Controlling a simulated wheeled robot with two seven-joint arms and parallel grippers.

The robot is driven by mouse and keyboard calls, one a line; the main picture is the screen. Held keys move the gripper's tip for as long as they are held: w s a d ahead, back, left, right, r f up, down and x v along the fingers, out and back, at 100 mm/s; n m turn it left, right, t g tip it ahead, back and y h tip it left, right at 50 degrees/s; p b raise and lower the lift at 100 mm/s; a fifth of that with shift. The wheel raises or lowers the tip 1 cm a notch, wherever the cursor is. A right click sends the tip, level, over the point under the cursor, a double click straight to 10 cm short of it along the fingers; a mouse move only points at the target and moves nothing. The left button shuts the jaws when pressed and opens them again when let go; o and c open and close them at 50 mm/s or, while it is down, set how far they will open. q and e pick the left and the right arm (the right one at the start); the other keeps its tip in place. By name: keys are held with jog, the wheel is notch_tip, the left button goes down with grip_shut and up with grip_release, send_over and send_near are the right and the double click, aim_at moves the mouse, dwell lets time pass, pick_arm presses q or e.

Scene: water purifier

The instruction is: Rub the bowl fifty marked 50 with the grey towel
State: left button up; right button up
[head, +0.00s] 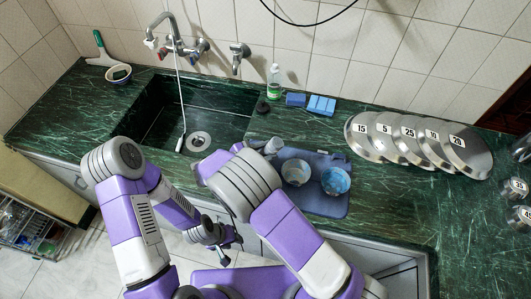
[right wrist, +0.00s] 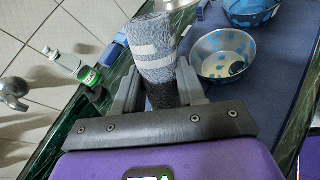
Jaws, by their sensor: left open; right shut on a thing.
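My right gripper (right wrist: 160,85) is shut on the grey towel (right wrist: 154,45), a rolled grey cloth with pale bands that stands out beyond the fingers. In the head view, my right gripper (head: 270,147) is at the left edge of the blue mat, beside the bowls. Two metal bowls with blue patches, the left bowl (head: 296,172) and the right bowl (head: 335,180), sit on the mat; I see no number on them. Two metal pieces with labels stand at the right edge, one label (head: 518,185) possibly reading 50. My left gripper (head: 222,248) is open and empty, low before the counter.
The blue mat (head: 325,207) lies on the green counter (head: 400,215). Several numbered metal discs (head: 410,140) lean in a row at the back. The sink (head: 195,115) is left, with a soap bottle (head: 274,82) and blue sponges (head: 321,105) behind.

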jog(key=shift+w+a, duration=0.25)
jog(key=shift+a, duration=0.6)
jog(key=shift+s+a, duration=0.3)
jog(key=shift+s, duration=0.55)
jog(key=shift+s+d+p, duration=0.25)
jog(key=shift+d+p, duration=0.15)
jog(key=shift+d, duration=0.35)
jog(key=shift+w+d, duration=0.4)
jog(key=shift+d, duration=0.05)
jog(key=shift+a, duration=0.15)
